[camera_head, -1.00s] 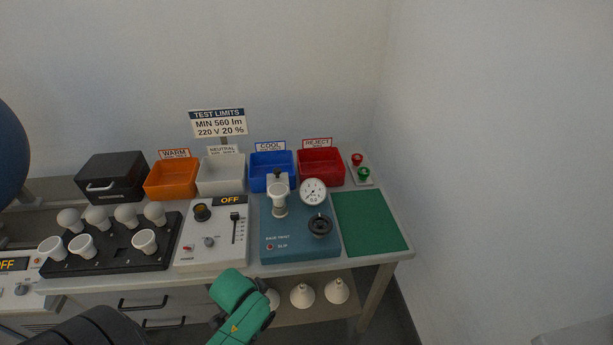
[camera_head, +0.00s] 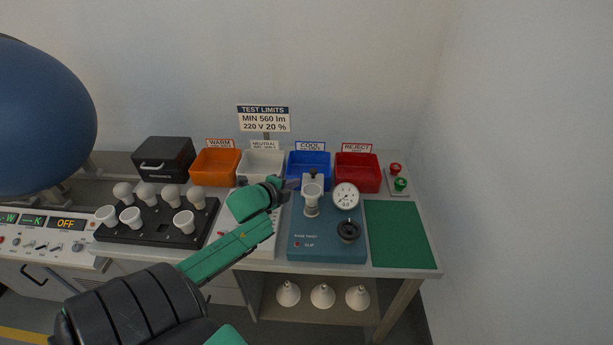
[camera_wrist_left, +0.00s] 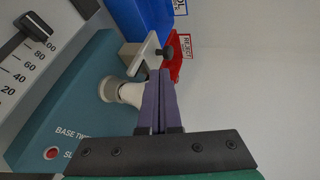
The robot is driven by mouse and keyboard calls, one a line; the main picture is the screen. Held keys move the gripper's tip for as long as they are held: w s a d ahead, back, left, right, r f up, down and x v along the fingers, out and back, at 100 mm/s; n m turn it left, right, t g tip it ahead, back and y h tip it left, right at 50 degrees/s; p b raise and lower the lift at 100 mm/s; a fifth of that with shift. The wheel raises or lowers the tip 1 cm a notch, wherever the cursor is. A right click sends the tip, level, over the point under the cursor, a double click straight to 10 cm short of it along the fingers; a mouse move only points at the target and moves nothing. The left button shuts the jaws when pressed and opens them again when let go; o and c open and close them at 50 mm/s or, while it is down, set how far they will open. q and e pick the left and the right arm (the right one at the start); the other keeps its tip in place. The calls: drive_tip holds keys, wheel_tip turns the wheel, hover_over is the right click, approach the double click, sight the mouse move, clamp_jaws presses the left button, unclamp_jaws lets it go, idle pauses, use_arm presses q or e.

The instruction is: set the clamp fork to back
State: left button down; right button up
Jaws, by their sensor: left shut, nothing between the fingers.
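The teal base-twist tester (camera_head: 327,246) stands on the bench, with a white bulb (camera_head: 312,192) upright in its socket. Behind the bulb is a pale bracket with a black knob, seemingly the clamp fork (camera_head: 309,178). In the left wrist view the pale fork (camera_wrist_left: 138,51) lies just beyond my fingertips, its black knob (camera_wrist_left: 166,51) on the far side. My left gripper (camera_head: 293,184) is shut and empty, just left of the fork and bulb; its purple fingers (camera_wrist_left: 160,74) partly cover the bulb (camera_wrist_left: 132,94). I cannot tell if they touch the fork. My right gripper is not in view.
A dial gauge (camera_head: 346,196) and a black handwheel (camera_head: 348,231) sit right of the bulb. The blue bin (camera_head: 309,163) and red bin (camera_head: 358,172) stand behind. My left arm covers much of the white control box. The green mat (camera_head: 400,235) is clear.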

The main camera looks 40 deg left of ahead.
sight(306, 181)
use_arm(q)
drive_tip(key=x, duration=0.5)
drive_tip(key=r+p+x, duration=0.1)
drive_tip(key=x, duration=0.1)
drive_tip(key=shift+w+f, duration=0.1)
drive_tip(key=shift+w, duration=0.45)
drive_tip(key=shift+a, duration=0.1)
drive_tip(key=shift+f, duration=0.1)
drive_tip(key=shift+w+a+b, duration=0.6)
drive_tip(key=shift+w+b, duration=0.15)
drive_tip(key=shift+s, duration=0.1)
